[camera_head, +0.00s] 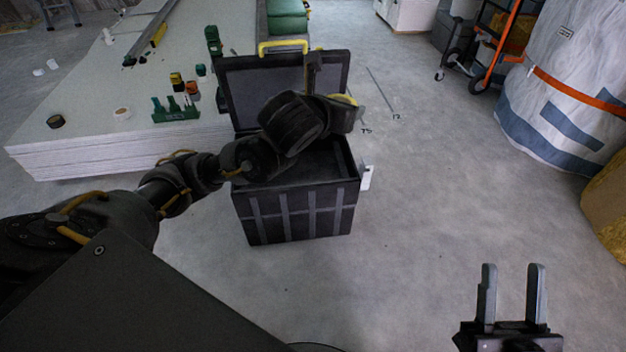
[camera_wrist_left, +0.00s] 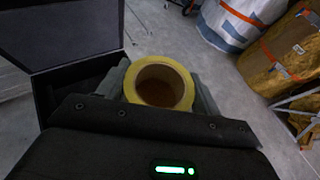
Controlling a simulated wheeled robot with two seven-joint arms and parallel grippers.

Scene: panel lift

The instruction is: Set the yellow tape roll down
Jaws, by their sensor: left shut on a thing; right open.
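The yellow tape roll (camera_wrist_left: 188,84) is held between the fingers of my left gripper (camera_wrist_left: 160,92) in the left wrist view. In the head view only a yellow sliver of the tape roll (camera_head: 344,99) shows behind my left wrist. My left arm reaches over the open black toolbox (camera_head: 300,217), and the roll is above or near its right side; its exact height cannot be told. My right gripper (camera_head: 511,285) is open and empty at the lower right, over the floor.
A stack of pale panels (camera_head: 95,100) lies behind and left, with small containers, a green rack (camera_head: 176,110) and a long level on it. A large white bag (camera_head: 570,90) and an orange hand truck (camera_head: 497,50) stand at right. The floor between is clear.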

